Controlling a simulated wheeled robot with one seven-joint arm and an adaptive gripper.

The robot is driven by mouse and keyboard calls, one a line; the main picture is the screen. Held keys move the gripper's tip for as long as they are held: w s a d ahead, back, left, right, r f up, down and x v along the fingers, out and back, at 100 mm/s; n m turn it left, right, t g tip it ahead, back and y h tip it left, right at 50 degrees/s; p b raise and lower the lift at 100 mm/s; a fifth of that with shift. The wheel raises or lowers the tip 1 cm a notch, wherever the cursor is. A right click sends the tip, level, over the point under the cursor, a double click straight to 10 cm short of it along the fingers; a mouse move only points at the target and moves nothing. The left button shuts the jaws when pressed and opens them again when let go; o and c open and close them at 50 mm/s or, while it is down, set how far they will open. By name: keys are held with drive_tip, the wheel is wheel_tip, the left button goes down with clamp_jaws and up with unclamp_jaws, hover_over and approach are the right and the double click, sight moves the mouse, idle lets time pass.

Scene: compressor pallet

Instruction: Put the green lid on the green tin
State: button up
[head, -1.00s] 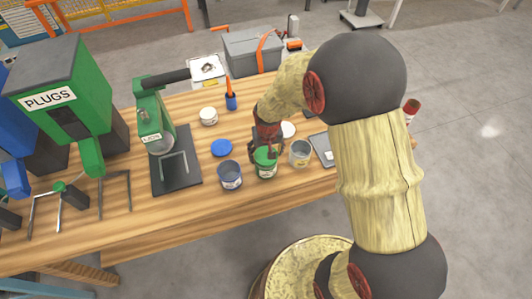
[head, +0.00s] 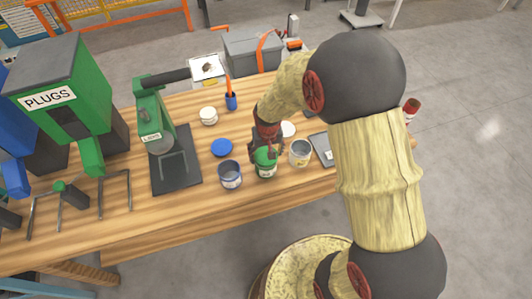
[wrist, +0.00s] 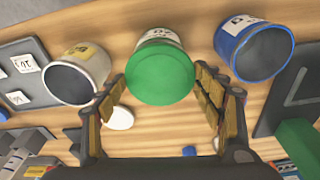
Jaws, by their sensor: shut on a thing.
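The green tin (head: 265,172) stands upright on the wooden bench, with a white label on its side. It also shows in the wrist view (wrist: 158,36). The green lid (wrist: 160,76) lies over the tin's mouth, between my fingers, and hides the opening. From these views I cannot tell if it is fully seated. My gripper (head: 265,148) is above the tin, pointing down. In the wrist view its two fingers (wrist: 162,92) are on either side of the lid, shut on it.
A blue open tin (head: 230,175) stands close on the left and a white open tin (head: 300,153) close on the right. A blue lid (head: 222,147) and a white lid (head: 288,129) lie behind. A green press (head: 155,125) stands further left.

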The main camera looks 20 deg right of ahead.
drive_tip(key=shift+f, duration=0.4)
idle(0.9)
drive_tip(key=o, duration=1)
drive_tip(key=o, duration=0.4)
drive_tip(key=shift+r, duration=0.1)
drive_tip(key=shift+r+p, duration=2.2)
drive_tip(key=shift+r, duration=1.2)
